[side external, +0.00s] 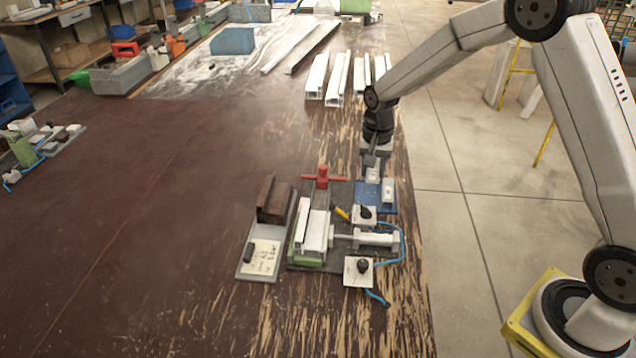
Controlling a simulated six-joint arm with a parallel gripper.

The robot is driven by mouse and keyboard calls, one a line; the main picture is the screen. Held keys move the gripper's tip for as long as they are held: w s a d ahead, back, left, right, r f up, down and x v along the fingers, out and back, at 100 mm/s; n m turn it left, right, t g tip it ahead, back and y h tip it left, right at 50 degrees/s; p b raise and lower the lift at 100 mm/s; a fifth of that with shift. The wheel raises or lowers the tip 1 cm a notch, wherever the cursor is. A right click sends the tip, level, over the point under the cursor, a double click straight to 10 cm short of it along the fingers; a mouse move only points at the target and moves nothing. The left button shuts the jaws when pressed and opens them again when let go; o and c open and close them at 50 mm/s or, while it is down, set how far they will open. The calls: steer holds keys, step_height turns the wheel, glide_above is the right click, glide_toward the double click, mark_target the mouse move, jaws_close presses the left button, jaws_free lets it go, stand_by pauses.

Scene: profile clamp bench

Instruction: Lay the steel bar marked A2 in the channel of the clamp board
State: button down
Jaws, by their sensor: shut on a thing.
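My gripper (371,160) points down at the back of a small blue tray (376,203). It is shut on a short pale metal bar (373,174) at or just above the tray; I cannot tell whether they touch. A second short pale bar (389,190) stands in the tray to the right. No A2 mark is readable on either. The dark clamp board (341,196) lies to the front left of my gripper, with a red clamp handle (323,178) at its back. White profile pieces (315,231) lie along its channel, whose floor I cannot see clearly.
Left of the board, a brown profile (273,200) stands on a grey plate with a white label (262,257). A cylinder (366,239), knobs and a blue hose (403,243) crowd the board's right side. White profiles (334,80) lie behind.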

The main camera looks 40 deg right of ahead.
glide_above(320, 203)
steer(key=s+d, duration=0.1)
step_height(320, 203, down, 3)
steer(key=shift+w+a+f, duration=0.2)
steer(key=shift+w+a, duration=0.3)
steer(key=shift+a, duration=0.1)
steer(key=shift+f, duration=0.15)
steer(key=shift+f, duration=3.25)
steer(key=shift+c, duration=1.1)
jaws_free()
steer(key=shift+f, duration=0.1)
steer(key=shift+r, duration=0.2)
